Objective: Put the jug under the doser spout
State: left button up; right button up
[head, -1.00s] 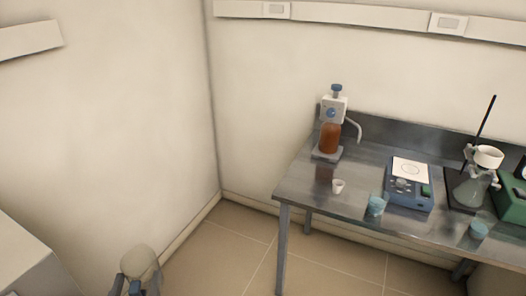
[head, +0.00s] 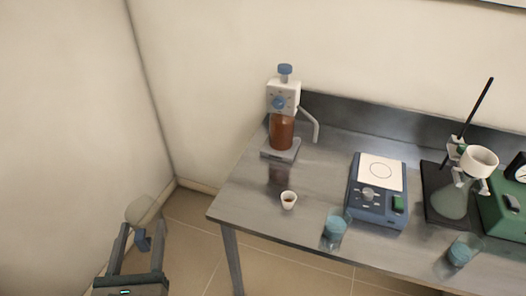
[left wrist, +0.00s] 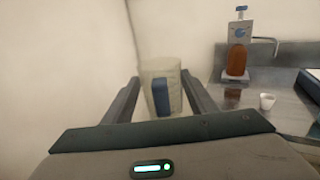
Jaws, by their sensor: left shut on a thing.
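The jug is a clear, pale yellowish vessel with a blue handle. In the left wrist view the jug (left wrist: 160,84) sits between the fingers of my left gripper (left wrist: 162,100), which is shut on it. In the head view the jug (head: 141,209) shows at the lower left, held by my left gripper (head: 142,238) off the table's left end. The doser (head: 284,110) is an amber bottle with a white head and blue knobs on a grey base at the table's back left. Its bent spout (head: 314,124) points right and down. My right gripper is out of view.
A bare patch lies below the spout.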

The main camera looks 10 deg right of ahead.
aim_at(307, 173)
jog(key=i+l+z, duration=0.2)
jog(key=i+l, duration=0.65)
jog(key=i, duration=0.15)
